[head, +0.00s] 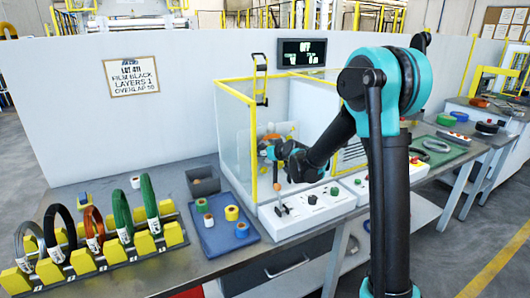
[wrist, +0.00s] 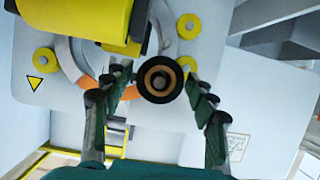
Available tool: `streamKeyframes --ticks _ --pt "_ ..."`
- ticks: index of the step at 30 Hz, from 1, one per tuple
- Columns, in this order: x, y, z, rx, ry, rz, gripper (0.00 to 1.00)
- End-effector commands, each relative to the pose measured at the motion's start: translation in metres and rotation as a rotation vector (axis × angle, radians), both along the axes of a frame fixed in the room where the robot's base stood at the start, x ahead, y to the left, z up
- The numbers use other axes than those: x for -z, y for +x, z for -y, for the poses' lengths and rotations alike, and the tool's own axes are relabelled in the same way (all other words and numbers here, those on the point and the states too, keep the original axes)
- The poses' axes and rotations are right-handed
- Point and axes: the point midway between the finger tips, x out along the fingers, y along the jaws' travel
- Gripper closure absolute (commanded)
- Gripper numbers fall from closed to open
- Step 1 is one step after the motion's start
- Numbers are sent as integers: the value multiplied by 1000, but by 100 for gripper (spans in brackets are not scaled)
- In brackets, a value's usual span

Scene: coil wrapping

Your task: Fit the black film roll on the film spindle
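The black film roll (wrist: 142,80) shows end-on in the wrist view, with a tan core and a dark centre. It sits in front of the machine's pale plate, apparently at the film spindle, which I cannot make out separately. My gripper (wrist: 158,82) is open, one finger on each side of the roll, with narrow gaps visible. In the head view my gripper (head: 272,152) reaches into the wrapping machine behind its clear guard. The roll cannot be made out there.
A yellow-framed guard (head: 237,130) stands left of my arm. A blue tray (head: 222,240) holds several coloured rolls beside a dark bin (head: 203,180). Coils stand in a rack (head: 120,250) at left. A yellow machine part (wrist: 90,18) and an orange ring (wrist: 68,70) are close to my fingers.

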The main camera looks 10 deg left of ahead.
Motion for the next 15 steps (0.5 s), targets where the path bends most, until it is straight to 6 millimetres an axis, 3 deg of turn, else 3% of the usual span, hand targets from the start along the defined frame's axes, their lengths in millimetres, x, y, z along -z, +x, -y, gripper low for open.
streamKeyframes --ticks 10,15 --pt "0 -1 1 0 0 0 36" --pt "-6 -11 8 1 0 0 36"
